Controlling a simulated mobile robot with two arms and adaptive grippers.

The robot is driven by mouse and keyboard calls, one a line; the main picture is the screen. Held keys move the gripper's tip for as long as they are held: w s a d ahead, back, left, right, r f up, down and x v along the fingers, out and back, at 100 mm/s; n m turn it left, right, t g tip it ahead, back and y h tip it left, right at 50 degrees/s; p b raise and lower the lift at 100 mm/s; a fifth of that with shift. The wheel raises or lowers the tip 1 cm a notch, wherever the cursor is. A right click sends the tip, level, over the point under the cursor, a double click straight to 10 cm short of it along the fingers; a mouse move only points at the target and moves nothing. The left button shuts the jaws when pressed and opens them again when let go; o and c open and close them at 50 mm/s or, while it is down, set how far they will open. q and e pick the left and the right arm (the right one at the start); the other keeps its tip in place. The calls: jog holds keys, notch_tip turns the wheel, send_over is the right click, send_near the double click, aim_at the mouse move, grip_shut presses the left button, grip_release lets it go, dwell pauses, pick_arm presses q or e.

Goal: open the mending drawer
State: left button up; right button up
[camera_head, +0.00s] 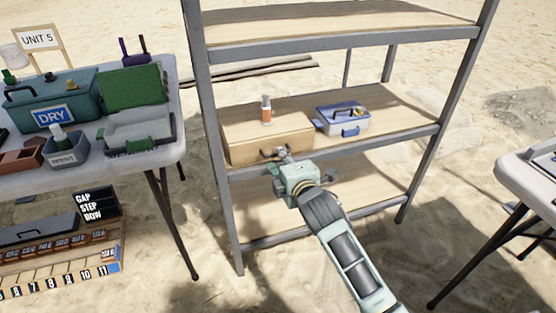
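A wooden box-like drawer unit (245,144) sits at the left of the middle shelf of a grey metal rack. I take it for the mending drawer; no label on it is readable. Its front looks flush, with no visible gap. My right gripper (273,153) is at the front face of this unit, right of its middle, with its fingertips close to the wood. Any handle there is hidden or too small to make out, and I cannot tell whether the fingers are closed on one. My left gripper is out of view.
An orange-and-white bottle (266,109) stands on the drawer unit. A blue-grey bin (343,120) with small items is to its right. A cluttered table (170,140) stands at left, another table (531,178) at right. Sandy ground lies before the rack.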

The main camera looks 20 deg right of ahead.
jog(key=shift+x, duration=1.2)
grip_shut()
